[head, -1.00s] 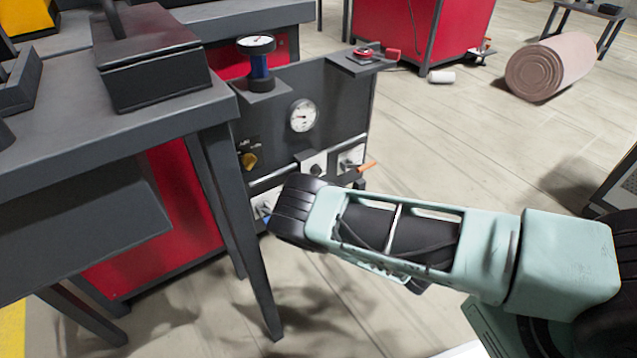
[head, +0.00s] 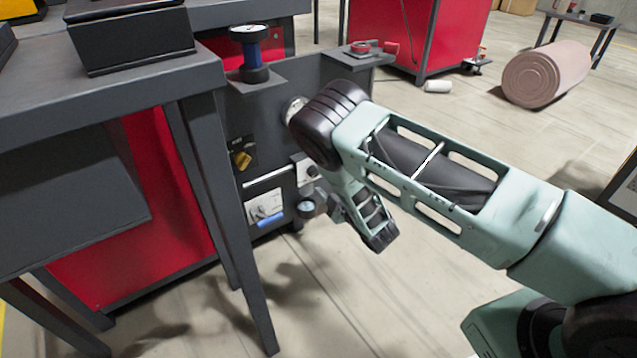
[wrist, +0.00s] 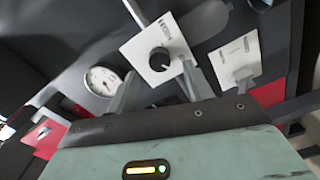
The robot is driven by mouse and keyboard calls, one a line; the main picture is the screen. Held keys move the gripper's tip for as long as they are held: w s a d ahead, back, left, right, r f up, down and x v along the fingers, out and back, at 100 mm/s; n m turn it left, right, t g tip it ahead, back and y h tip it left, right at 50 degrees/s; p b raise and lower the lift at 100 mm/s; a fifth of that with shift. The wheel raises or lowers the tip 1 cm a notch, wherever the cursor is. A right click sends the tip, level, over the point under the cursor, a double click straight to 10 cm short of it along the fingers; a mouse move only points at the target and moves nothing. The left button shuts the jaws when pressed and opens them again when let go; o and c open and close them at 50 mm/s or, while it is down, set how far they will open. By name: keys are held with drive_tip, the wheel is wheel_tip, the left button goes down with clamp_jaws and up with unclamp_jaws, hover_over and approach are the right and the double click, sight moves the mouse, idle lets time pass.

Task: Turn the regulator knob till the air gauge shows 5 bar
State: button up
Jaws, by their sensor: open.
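A round black knob (wrist: 158,60) sits on a white labelled plate (wrist: 150,38) in the wrist view. The plate is partly visible beside my arm in the head view (head: 307,170). My gripper (wrist: 160,76) is open. Its two fingers point at the panel on either side of the knob, and I cannot tell whether they touch it. A round white gauge (wrist: 103,82) is left of the knob in the wrist view; its needle is too small to read.
A grey table (head: 120,105) stands close on the left.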

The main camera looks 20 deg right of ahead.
sight(315, 174)
drive_tip(key=shift+b+x, duration=0.45)
drive_tip(key=shift+x, duration=1.4)
drive_tip(key=c, duration=1)
drive_tip(key=shift+r+m+p, duration=0.1)
drive_tip(key=shift+m+p, duration=0.2)
